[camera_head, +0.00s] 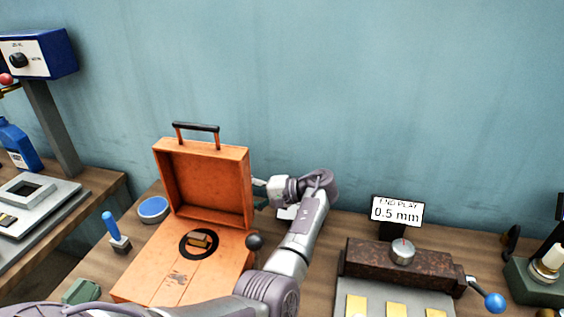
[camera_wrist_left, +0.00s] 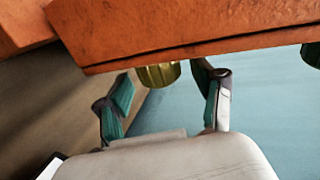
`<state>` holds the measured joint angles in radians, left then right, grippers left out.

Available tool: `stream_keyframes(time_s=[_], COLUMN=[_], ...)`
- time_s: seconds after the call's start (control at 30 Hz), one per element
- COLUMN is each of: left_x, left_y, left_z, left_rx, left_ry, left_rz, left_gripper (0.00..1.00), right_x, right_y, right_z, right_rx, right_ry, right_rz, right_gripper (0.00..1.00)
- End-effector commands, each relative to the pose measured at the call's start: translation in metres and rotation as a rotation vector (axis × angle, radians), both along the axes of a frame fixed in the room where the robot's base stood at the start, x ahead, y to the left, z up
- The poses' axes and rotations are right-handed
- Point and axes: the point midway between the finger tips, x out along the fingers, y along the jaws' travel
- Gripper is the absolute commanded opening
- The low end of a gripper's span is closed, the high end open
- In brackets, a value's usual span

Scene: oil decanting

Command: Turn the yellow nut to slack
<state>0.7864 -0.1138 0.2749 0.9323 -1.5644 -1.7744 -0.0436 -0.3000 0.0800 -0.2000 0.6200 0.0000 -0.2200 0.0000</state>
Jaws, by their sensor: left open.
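A yellow, ribbed nut (camera_wrist_left: 158,75) shows in the left wrist view, at the edge of an orange panel (camera_wrist_left: 190,30). My left gripper (camera_head: 260,193) is in the head view at the right side of the raised lid of the orange case (camera_head: 205,185). Its two fingers are apart in the wrist view, with the nut between their tips; whether they touch it I cannot tell. The nut is hidden in the head view. My right gripper is not in view.
My left arm crosses in front of the case. Right stands a rusty fixture (camera_head: 370,262) with a blue-knobbed lever (camera_head: 494,302) and a sign (camera_head: 397,210) reading "END PLAY 0.5 mm".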

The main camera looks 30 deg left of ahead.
Motion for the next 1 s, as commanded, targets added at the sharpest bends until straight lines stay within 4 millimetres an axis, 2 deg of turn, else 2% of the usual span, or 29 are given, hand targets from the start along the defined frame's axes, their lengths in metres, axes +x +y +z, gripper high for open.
stream_keyframes(time_s=[0.03,0.1,0.37,0.43,1.0], left_x=[0.0,-0.001,-0.001,0.004,0.028], left_y=[0.0,0.0,0.002,-0.009,-0.078], left_z=[0.013,0.013,0.01,0.014,0.087], left_rx=[-0.069,-0.163,-0.467,-0.454,-0.449], left_ry=[-0.025,-0.055,-0.155,-0.146,-0.143], left_rz=[0.002,0.001,-0.005,-0.012,-0.01], left_gripper=[0.68,0.68,0.68,0.68,0.68], right_x=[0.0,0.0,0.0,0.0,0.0], right_y=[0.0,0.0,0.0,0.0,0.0], right_z=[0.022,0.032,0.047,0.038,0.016], right_rx=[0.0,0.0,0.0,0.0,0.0], right_ry=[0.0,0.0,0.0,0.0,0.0], right_rz=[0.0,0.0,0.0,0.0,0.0], right_gripper=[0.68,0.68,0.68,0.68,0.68])
